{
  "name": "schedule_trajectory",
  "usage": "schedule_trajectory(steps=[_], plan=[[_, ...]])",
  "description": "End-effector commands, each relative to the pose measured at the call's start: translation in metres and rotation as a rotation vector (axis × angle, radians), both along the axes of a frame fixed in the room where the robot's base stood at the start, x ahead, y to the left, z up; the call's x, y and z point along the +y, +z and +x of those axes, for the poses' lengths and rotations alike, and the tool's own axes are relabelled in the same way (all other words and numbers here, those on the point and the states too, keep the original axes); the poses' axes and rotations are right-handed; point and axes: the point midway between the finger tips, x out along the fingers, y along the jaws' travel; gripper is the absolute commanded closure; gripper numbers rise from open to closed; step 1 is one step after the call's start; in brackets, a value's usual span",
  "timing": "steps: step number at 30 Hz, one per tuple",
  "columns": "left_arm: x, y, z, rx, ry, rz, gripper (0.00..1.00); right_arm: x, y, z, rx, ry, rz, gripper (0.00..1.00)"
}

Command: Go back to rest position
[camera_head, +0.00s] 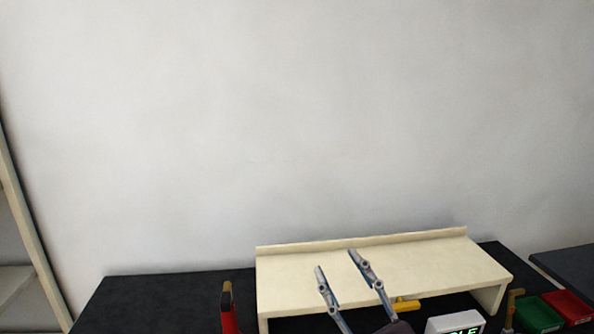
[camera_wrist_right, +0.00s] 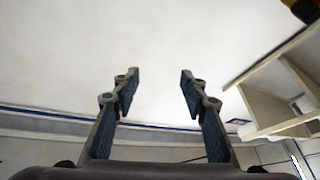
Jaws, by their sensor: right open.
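My right gripper (camera_head: 337,272) shows at the bottom centre of the head view, in front of the cream shelf. Its two fingers point up and stand apart with nothing between them. The right wrist view also shows the right gripper (camera_wrist_right: 158,75) open and empty, with the pale wall or ceiling beyond its fingertips. My left gripper is in neither view.
A cream raised shelf (camera_head: 440,262) stands on a black table (camera_head: 150,300). A red and yellow object (camera_head: 229,310) is left of it. A white box with lit letters (camera_head: 455,322), a green bin (camera_head: 537,315) and a red bin (camera_head: 568,306) are at right. The right wrist view shows shelving (camera_wrist_right: 262,105).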

Motion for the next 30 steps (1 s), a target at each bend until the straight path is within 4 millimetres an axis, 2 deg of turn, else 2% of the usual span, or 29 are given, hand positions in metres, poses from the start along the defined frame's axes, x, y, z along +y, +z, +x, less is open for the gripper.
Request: schedule_trajectory(steps=[1,3,5,7,9,11,12,15,18,21,26,30], plan=[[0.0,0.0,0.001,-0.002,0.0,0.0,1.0,-0.026,-0.024,0.005,0.104,-0.093,0.047,0.6],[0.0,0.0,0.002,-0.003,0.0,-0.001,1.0,-0.06,-0.063,0.008,0.257,-0.214,0.088,0.6],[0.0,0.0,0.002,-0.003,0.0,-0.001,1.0,-0.085,-0.101,0.003,0.4,-0.306,0.11,0.6],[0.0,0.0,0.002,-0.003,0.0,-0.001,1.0,-0.108,-0.148,-0.011,0.57,-0.39,0.12,0.6],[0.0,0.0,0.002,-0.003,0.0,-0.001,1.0,-0.125,-0.194,-0.034,0.743,-0.456,0.117,0.6],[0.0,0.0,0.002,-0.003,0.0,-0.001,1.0,-0.134,-0.23,-0.059,0.889,-0.493,0.106,0.6],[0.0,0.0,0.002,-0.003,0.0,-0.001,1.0,-0.137,-0.252,-0.078,0.982,-0.51,0.096,0.6],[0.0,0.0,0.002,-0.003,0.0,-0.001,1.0,-0.141,-0.294,-0.123,1.184,-0.527,0.065,0.6],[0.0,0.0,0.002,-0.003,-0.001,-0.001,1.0,-0.139,-0.323,-0.166,1.349,-0.522,0.033,0.6],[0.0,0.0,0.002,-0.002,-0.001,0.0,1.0,-0.136,-0.342,-0.205,1.489,-0.503,0.001,0.6],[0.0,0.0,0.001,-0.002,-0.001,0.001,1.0,-0.127,-0.362,-0.266,1.687,-0.45,-0.048,0.6],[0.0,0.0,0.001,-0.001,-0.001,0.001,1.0,-0.125,-0.4,-0.258,1.707,-0.45,-0.059,0.6]])
